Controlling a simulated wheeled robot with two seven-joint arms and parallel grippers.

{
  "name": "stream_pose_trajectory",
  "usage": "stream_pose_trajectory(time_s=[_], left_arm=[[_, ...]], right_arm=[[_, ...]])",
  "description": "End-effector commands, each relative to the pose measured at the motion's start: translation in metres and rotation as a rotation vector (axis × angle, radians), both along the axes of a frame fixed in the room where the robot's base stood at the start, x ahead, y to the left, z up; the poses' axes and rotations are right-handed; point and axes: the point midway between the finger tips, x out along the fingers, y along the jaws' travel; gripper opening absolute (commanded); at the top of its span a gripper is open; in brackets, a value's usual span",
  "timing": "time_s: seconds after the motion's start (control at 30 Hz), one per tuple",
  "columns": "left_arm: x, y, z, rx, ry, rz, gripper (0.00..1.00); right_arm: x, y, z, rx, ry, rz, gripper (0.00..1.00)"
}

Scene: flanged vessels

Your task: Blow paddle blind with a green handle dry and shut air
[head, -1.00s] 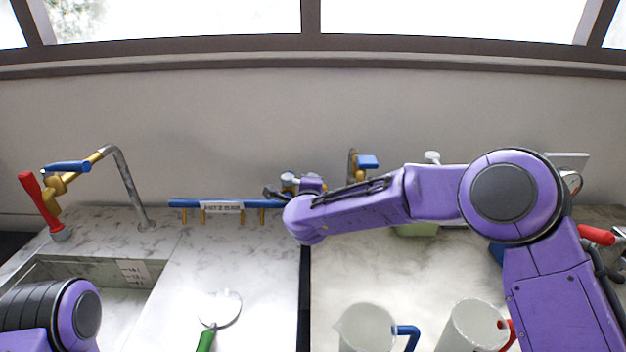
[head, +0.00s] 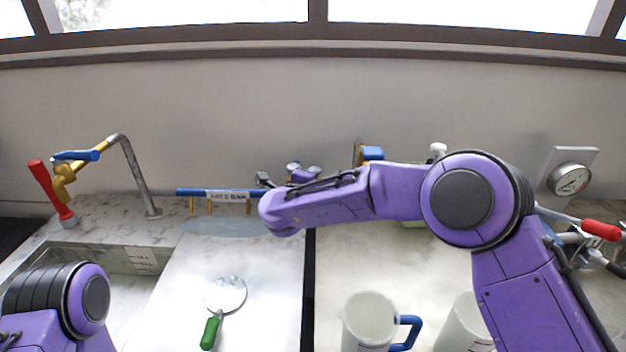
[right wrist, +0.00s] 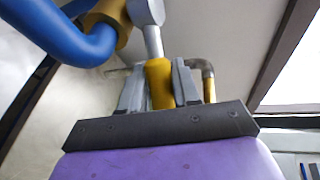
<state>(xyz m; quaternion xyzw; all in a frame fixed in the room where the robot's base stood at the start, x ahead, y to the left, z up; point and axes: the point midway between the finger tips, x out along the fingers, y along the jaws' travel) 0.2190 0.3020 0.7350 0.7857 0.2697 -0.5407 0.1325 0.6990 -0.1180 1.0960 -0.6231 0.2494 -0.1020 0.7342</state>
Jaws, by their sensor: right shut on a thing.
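The paddle blind (head: 226,294) lies on the counter left of the dark gap, its round grey disc at the back and its green handle (head: 211,332) towards me. A blue pipe (head: 190,191) with a label and several brass legs stands behind it. A pale translucent oval patch (head: 225,227) shows below the pipe. My right gripper (right wrist: 158,88) is shut on a yellow grip at the end of a silver stem. Its fingers are hard to make out in the head view, at the right end of the blue pipe. My left gripper is out of view.
A white jug with a blue handle (head: 369,322) and another white vessel (head: 464,328) stand at front right. A gauge (head: 570,179) is on the wall.

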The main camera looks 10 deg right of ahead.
Motion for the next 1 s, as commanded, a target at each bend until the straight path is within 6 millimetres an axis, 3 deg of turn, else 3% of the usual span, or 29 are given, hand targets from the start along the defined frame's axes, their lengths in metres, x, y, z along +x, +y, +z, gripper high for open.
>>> stream_pose_trajectory(time_s=[0.03, 0.07, 0.1, 0.43, 0.8, 1.0], left_arm=[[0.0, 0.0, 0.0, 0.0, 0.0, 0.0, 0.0], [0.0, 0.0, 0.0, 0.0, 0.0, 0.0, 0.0], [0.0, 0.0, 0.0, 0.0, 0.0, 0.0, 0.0], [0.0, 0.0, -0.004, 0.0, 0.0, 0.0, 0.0], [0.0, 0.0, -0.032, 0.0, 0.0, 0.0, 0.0], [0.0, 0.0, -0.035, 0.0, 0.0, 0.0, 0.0]], right_arm=[[0.0, 0.0, -0.001, 0.0, 0.002, 0.001, 0.41], [0.0, 0.0, -0.001, 0.0, 0.002, 0.001, 0.51], [0.0, 0.0, -0.001, 0.0, 0.002, 0.001, 0.52], [-0.005, 0.003, 0.0, 0.0, 0.0, 0.002, 0.52], [-0.074, 0.04, 0.018, -0.001, -0.001, 0.003, 0.52], [-0.09, 0.049, 0.024, 0.0, 0.001, 0.001, 0.52]])
